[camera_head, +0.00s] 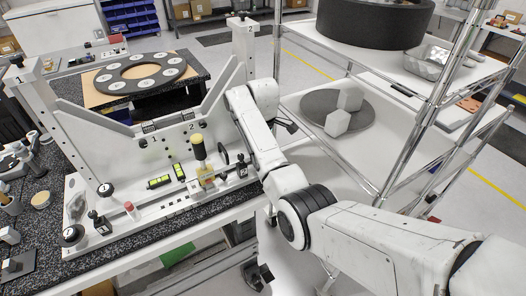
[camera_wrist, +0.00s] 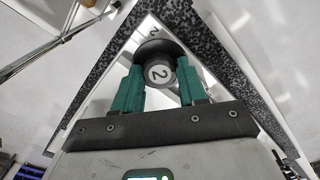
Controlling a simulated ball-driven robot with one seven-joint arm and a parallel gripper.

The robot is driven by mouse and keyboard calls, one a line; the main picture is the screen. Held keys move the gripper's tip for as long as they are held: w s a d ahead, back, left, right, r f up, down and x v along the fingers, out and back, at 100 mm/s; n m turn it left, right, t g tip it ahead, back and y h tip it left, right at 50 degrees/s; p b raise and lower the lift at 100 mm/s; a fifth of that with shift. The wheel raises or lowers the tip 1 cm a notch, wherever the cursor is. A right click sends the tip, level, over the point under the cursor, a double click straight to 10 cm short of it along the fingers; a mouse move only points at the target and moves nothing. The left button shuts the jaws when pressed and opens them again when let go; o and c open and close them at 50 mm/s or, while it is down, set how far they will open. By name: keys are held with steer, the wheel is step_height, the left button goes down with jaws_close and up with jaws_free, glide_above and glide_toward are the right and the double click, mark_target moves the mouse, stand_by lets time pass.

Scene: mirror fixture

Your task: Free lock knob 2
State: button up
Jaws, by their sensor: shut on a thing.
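Lock knob 2 (camera_wrist: 160,74) is a round black knob with a white face marked "2", in the middle of the wrist view. My gripper (camera_wrist: 158,80) has green fingers, one on each side of the knob, shut on it. A wider black disc shows beyond the knob, and a second "2" is printed on the white surface past it. In the head view my arm reaches to the right side of the white mirror fixture (camera_head: 186,125), below the post marked "2" (camera_head: 243,22). My gripper's fingers and the held knob cannot be made out there.
A post marked "1" (camera_head: 18,78) stands at the fixture's left. A yellow-topped knob (camera_head: 198,147) and black knobs stand along its front. A dark ring (camera_head: 140,74) lies behind it. A metal rack (camera_head: 412,125) with shelves stands close on the right of my arm.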

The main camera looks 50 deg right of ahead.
steer(key=shift+r+n, duration=0.1)
steer(key=shift+n, duration=1.5)
steer(key=shift+w, duration=0.1)
steer(key=o, duration=0.8)
step_height(320, 180, up, 7)
steer(key=shift+w+r, duration=0.1)
steer(key=shift+r, duration=1.75)
